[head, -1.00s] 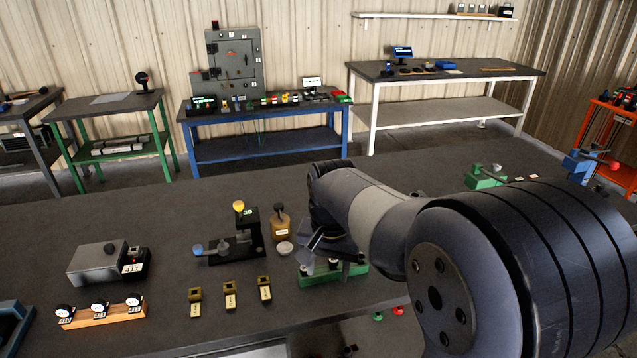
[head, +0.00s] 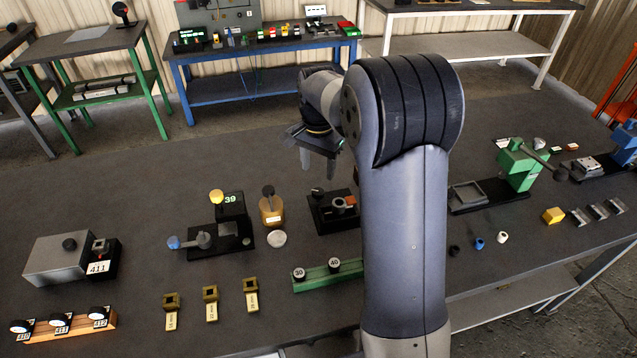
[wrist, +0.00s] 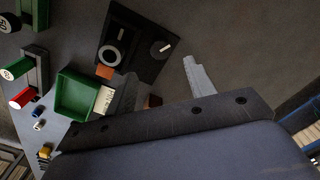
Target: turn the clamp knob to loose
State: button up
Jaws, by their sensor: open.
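A black fixture (wrist: 137,45) shows in the wrist view with a pale ring (wrist: 112,55) and a round dark knob (wrist: 161,48) bearing a white pointer mark. I take this to be the clamp knob; I cannot read any markings beside it. My gripper (head: 318,166) is open and empty, fingers pointing down, above and behind the fixture. In the wrist view my gripper (wrist: 160,73) has its fingers apart, with the knob beyond them, untouched.
A green rail with dials (head: 325,277) lies in front.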

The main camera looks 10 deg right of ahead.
aim_at(318, 191)
notch_tip(318, 191, down, 8)
jog(key=shift+r, duration=0.15)
jog(key=shift+c, duration=0.3)
jog(key=c, duration=0.9)
